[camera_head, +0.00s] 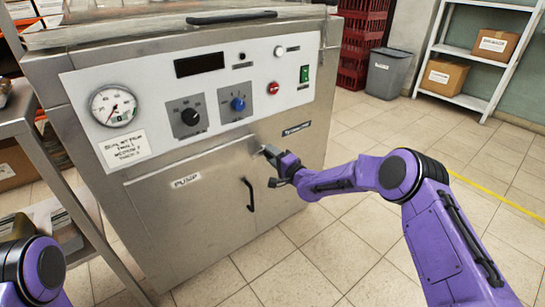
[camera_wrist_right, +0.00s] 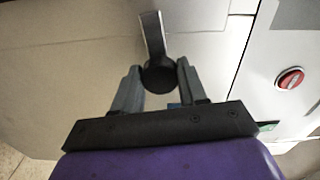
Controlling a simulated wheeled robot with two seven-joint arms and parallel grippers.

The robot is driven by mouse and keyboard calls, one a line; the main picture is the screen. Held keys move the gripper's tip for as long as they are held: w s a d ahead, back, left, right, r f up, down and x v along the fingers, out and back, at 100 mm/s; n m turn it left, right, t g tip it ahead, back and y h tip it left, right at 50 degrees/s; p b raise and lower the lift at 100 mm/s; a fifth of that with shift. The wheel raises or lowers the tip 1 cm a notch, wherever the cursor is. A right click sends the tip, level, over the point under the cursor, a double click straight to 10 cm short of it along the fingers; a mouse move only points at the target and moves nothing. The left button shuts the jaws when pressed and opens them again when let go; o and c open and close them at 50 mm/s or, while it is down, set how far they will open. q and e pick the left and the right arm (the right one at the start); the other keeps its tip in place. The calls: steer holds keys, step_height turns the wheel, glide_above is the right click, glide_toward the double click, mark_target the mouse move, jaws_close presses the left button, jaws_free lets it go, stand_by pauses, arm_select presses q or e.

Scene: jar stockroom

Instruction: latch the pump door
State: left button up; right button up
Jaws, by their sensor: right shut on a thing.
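The pump door (camera_head: 190,215) is the lower steel panel on the front of the grey cabinet, with a "PUMP" label and a black bar handle (camera_head: 249,195). It looks flush with the front. A flat metal latch lever (camera_wrist_right: 151,32) ending in a dark round knob (camera_wrist_right: 159,80) shows in the right wrist view. My right gripper (camera_head: 272,165) is at the door's upper right corner. In the wrist view its fingers (camera_wrist_right: 158,72) are closed on either side of the knob. My left gripper is out of the picture.
Above the door is a white panel with a gauge (camera_head: 114,107), two dials, a red button (camera_head: 273,88) and a green switch (camera_head: 304,74). A metal shelf rack (camera_head: 70,190) stands close on the left. Tiled floor to the right is clear.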

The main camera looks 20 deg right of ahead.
steer(key=shift+f+m, duration=0.1)
steer(key=shift+m, duration=0.5)
steer(key=o, duration=1.1)
steer(key=shift+c, duration=0.2)
steer(key=shift+s, duration=0.1)
steer(key=p+v, duration=0.2)
steer(key=v, duration=0.8)
steer(key=shift+s, duration=0.2)
steer(key=shift+d, duration=0.15)
